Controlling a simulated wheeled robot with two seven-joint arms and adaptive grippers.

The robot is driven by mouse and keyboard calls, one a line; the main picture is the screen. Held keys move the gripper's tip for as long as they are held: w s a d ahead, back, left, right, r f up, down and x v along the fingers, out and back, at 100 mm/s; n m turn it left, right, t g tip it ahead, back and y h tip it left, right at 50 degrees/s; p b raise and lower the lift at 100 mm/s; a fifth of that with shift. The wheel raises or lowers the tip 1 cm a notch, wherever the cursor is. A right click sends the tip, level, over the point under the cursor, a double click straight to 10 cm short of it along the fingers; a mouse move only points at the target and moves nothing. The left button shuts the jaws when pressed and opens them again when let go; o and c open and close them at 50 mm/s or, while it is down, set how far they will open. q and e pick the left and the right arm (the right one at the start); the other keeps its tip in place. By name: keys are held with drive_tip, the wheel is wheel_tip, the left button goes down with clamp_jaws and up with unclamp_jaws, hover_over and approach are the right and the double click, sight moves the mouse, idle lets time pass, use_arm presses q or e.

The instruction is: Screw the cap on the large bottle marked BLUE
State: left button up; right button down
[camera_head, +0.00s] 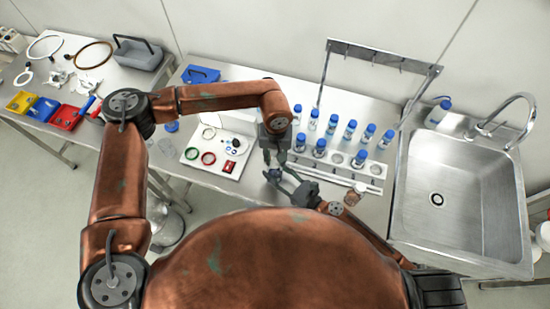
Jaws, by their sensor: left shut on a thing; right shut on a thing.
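My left gripper (274,160) points down over the bench, left of the bottle rack. My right gripper (284,182) comes in from the lower right, just below it, and the two nearly meet. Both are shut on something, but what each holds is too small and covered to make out. A small dark-blue piece (273,174) shows between the fingers; I cannot tell if it is a cap, a bottle top or a gripper part. No bottle marking BLUE is readable. Several blue-capped bottles (350,129) stand upright in the white rack (376,170).
A white tray (218,150) with coloured rings lies left of the grippers. A metal frame (385,55) stands behind the rack. The sink (460,190) and a blue-topped bottle (438,113) are at the right. Coloured bins (67,117) sit at the far left.

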use_arm(q)
drive_tip(key=m, duration=1.1)
drive_tip(key=o, duration=0.7)
drive_tip(key=shift+r, duration=0.1)
drive_tip(key=shift+r, duration=2.15)
drive_tip(key=shift+c, duration=0.4)
